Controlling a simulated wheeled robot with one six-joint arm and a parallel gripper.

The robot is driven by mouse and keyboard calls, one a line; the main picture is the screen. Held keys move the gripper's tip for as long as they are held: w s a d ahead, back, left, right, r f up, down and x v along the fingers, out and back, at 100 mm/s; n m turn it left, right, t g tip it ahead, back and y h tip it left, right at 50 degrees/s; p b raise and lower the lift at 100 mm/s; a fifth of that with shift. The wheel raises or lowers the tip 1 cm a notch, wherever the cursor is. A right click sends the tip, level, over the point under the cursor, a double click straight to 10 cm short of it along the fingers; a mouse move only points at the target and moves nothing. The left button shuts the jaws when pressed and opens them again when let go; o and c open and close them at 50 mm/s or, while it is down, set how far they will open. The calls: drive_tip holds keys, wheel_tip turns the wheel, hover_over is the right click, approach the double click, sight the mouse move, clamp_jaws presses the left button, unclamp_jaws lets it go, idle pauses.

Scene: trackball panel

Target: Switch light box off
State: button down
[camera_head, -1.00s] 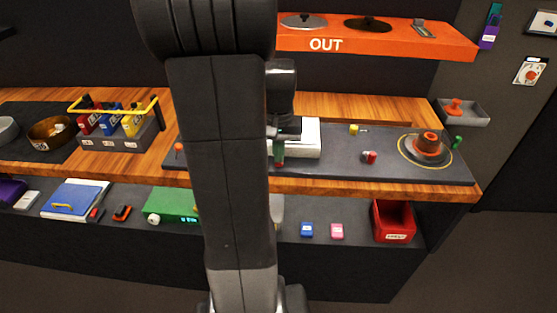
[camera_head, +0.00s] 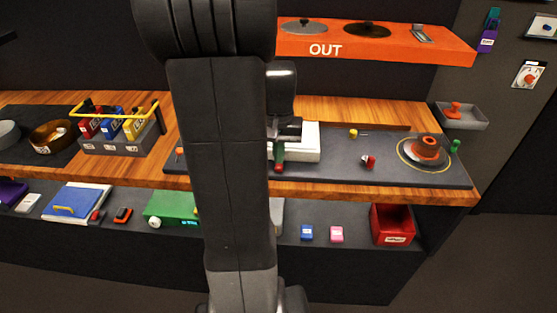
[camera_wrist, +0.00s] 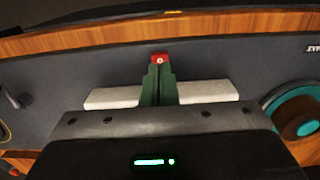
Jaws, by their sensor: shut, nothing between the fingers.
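The white light box (camera_head: 306,142) sits on the dark grey panel, partly hidden behind my arm and gripper. In the wrist view its pale body (camera_wrist: 207,91) shows on both sides of my fingers. A small red switch (camera_wrist: 160,57) with a white mark is on the side toward the panel's front edge. My gripper (camera_head: 279,158) has green fingers that are shut with nothing between them. In the wrist view the fingertips (camera_wrist: 159,66) are right at the red switch; I cannot tell whether they touch it. The switch's position is not clear.
The grey panel (camera_head: 330,170) also holds a red-tipped knob (camera_head: 368,162), a yellow knob (camera_head: 353,133) and an orange knob in a yellow ring (camera_head: 428,147). A brown and teal round part (camera_wrist: 302,122) is at right in the wrist view. An orange OUT shelf (camera_head: 400,40) overhangs behind.

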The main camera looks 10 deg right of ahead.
sight(279, 167)
wheel_tip(279, 167, up, 5)
drive_tip(key=p, duration=0.4)
drive_tip(key=shift+r, duration=0.1)
drive_tip(key=shift+f, duration=0.2)
